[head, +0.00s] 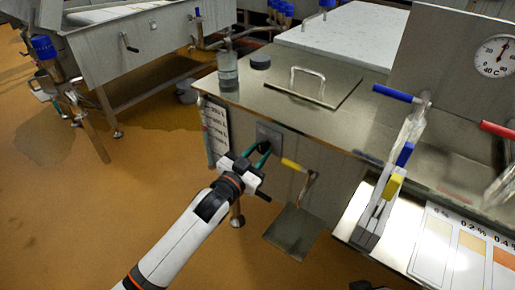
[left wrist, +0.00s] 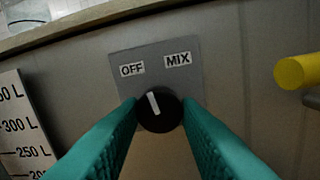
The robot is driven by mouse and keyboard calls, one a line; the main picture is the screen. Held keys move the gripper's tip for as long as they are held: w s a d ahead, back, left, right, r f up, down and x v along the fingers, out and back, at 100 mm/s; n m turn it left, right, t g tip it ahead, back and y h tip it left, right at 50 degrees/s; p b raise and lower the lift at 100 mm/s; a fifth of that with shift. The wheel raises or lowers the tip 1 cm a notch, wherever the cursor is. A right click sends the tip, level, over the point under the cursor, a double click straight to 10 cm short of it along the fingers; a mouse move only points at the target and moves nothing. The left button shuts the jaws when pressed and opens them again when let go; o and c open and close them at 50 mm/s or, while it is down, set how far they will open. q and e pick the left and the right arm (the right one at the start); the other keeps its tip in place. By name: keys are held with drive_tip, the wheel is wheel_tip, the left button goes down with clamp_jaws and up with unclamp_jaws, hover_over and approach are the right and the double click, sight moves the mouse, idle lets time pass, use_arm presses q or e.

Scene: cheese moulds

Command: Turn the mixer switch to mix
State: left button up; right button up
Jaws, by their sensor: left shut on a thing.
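The mixer switch is a round black knob (left wrist: 160,111) with a white pointer line, on a grey plate (left wrist: 137,58) labelled OFF at left and MIX at right. The pointer stands between the two labels, leaning slightly left in the left wrist view. In the head view the plate (head: 268,131) is on the tank's front side wall. My left gripper (head: 262,158) is at the switch, its green fingers (left wrist: 160,125) shut on the knob from both sides. In the head view the fingers partly hide the knob. My right gripper does not show.
A yellow-handled valve (head: 293,164) is just right of the switch; its yellow end (left wrist: 297,71) shows in the wrist view. A litre scale (head: 216,127) is left. A clear jar (head: 228,72) and lid handle (head: 307,79) are on top. Open floor (head: 120,190) lies left.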

use_arm(q)
drive_tip(key=shift+r+m+p, duration=0.1)
drive_tip(key=shift+m+p, duration=0.4)
drive_tip(key=shift+m, duration=0.5)
drive_tip(key=m+p, duration=0.1)
drive_tip(key=m, duration=0.1)
drive_tip(key=shift+m+h, duration=0.3)
drive_tip(key=shift+m, duration=1.1)
drive_tip(key=shift+m+p, duration=0.4)
drive_tip(key=shift+m, duration=0.4)
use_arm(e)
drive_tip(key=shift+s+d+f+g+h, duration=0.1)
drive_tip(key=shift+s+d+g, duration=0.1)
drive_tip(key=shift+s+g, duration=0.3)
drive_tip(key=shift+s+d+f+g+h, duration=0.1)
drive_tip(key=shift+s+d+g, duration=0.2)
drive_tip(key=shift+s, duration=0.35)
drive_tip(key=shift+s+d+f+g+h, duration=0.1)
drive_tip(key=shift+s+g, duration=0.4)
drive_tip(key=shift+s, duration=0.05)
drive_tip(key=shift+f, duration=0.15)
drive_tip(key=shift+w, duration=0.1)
use_arm(q)
drive_tip(key=o, duration=1)
drive_tip(key=shift+c, duration=0.2)
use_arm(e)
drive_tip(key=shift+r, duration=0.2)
